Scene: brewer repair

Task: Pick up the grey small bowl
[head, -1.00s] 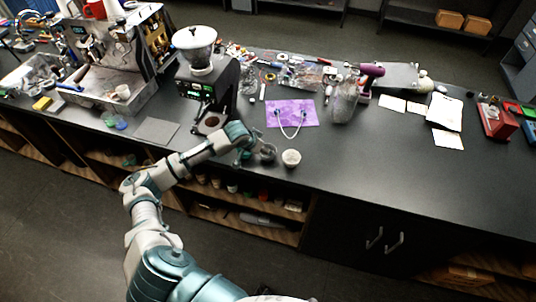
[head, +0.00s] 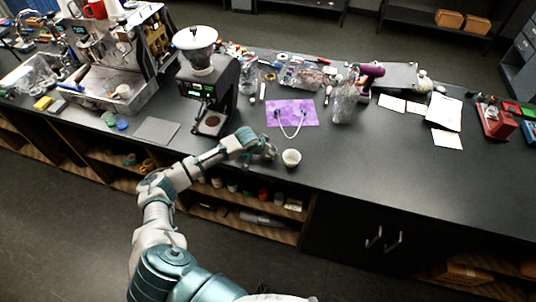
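The white cup stands upright and apart from the gripper. My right gripper is not in view.
A coffee grinder (head: 207,85) stands behind my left arm, with an espresso machine (head: 115,60) farther left. A purple mat (head: 291,113) with a white cord lies behind the cup. The counter (head: 380,160) is clear to the right.

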